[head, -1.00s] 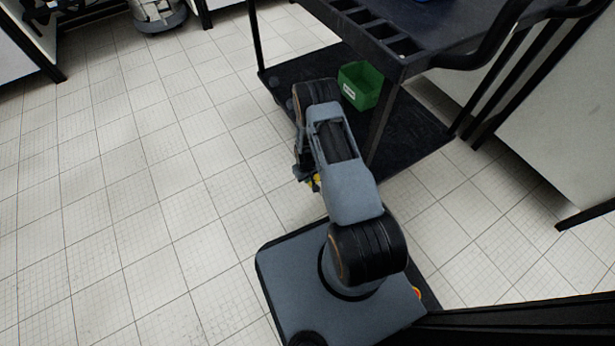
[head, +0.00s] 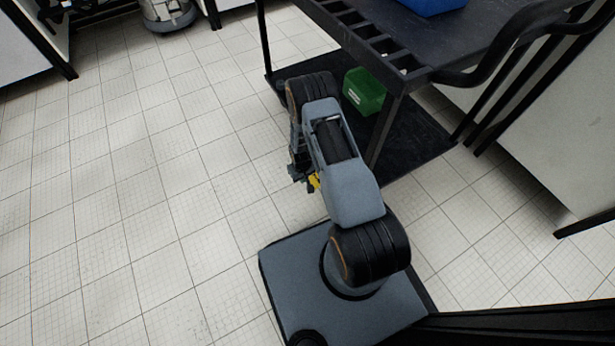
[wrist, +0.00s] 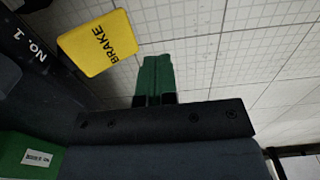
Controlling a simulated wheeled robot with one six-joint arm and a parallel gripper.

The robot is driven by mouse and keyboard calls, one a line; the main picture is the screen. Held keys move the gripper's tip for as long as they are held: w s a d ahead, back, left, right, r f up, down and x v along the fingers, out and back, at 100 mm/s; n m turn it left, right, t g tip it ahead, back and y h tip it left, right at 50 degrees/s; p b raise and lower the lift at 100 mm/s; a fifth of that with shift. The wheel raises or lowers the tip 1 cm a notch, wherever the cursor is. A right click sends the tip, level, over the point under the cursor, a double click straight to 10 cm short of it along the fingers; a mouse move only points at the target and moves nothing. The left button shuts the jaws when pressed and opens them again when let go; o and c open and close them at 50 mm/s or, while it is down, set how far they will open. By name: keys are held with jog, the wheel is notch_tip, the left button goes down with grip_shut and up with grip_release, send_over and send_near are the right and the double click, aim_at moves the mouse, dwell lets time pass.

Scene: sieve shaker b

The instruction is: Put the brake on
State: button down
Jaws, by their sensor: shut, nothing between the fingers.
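The yellow brake pedal (wrist: 97,43), lettered BRAKE, juts out from the dark edge of the cart's lower shelf (wrist: 38,50), which bears the text NO. 1. In the head view a small yellow part (head: 314,182), probably this pedal, shows beside my arm. My gripper (wrist: 156,62) has green fingers, shut together and empty. In the wrist view they are right of and below the pedal, with a gap of floor between them in the picture. I cannot tell the depth of that gap. In the head view my arm largely hides the gripper.
The black cart (head: 425,75) stands beside my arm. A green bin (head: 365,91) sits on its lower shelf and a blue bin (head: 432,4) on top. Tiled floor (head: 140,200) is open to the left. A white cabinet (head: 560,150) stands at right.

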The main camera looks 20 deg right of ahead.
jog(key=a+r+p, duration=0.2)
jog(key=a+r, duration=0.2)
jog(key=r, duration=0.2)
jog(key=shift+s+r, duration=0.2)
jog(key=shift+s, duration=0.05)
dwell(0.3)
notch_tip(320, 180, up, 38)
jog(key=w+t+p, duration=0.1)
jog(key=t+p, duration=0.1)
jog(key=p, duration=1.3)
jog(key=s+r+p, duration=0.5)
jog(key=r+p, duration=0.1)
jog(key=r, duration=0.6)
jog(key=s+r+t+p, duration=0.1)
jog(key=s+r+p, duration=0.5)
jog(key=r, duration=0.6)
jog(key=s+r+m+p, duration=0.1)
jog(key=s+r+p, duration=0.4)
jog(key=r, duration=0.8)
jog(key=shift+s+t+p, duration=0.15)
jog(key=shift+t+p, duration=0.15)
jog(key=shift+p, duration=0.15)
jog(key=shift+d, duration=0.1)
